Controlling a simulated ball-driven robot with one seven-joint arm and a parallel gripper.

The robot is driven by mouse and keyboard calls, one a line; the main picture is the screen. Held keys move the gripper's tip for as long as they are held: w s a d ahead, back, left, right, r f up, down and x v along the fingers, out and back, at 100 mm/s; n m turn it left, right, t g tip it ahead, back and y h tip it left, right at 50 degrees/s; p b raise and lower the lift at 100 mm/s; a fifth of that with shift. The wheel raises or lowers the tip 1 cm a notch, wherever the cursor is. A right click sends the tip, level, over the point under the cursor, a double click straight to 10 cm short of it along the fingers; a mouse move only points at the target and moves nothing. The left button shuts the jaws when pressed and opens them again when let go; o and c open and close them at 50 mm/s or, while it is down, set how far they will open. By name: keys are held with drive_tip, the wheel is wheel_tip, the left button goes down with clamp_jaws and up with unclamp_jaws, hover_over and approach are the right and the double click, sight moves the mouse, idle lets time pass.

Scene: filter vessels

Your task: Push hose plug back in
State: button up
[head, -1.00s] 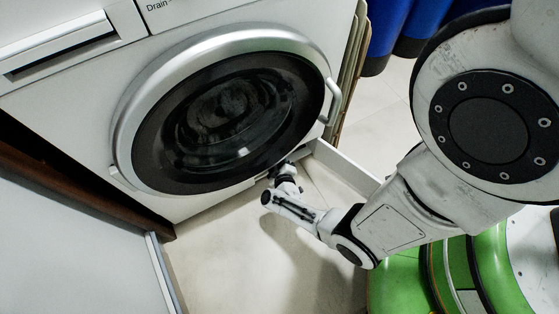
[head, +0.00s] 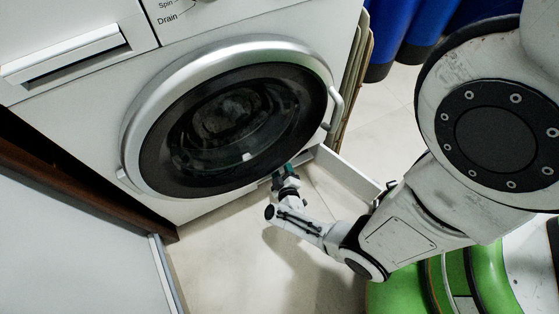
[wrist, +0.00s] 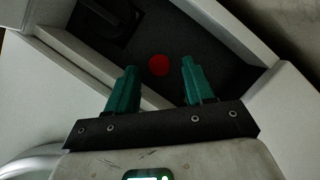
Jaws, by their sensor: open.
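A round red disc (wrist: 160,65), which looks like the hose plug, shows in the dark recess (wrist: 205,50) in the wrist view. My gripper (wrist: 158,68) is open and empty, its two green fingers on either side of the disc in the picture. I cannot tell how far the fingertips are from it or how deep the plug sits. In the head view my gripper (head: 283,171) is low at the front of the washing machine (head: 75,130), below its round door. The plug and the recess are hidden there.
A dark square part with a round shape (wrist: 105,18) sits in the recess, upper left in the wrist view. A white panel (head: 345,175) juts out right of my gripper. The round door (head: 235,125) is shut above. Floor in front (head: 215,255) is clear.

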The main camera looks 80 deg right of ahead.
drive_tip(key=p+v, duration=0.2)
drive_tip(key=v, duration=0.5)
drive_tip(key=shift+s+a, duration=0.1)
drive_tip(key=shift+a, duration=0.05)
idle(0.5)
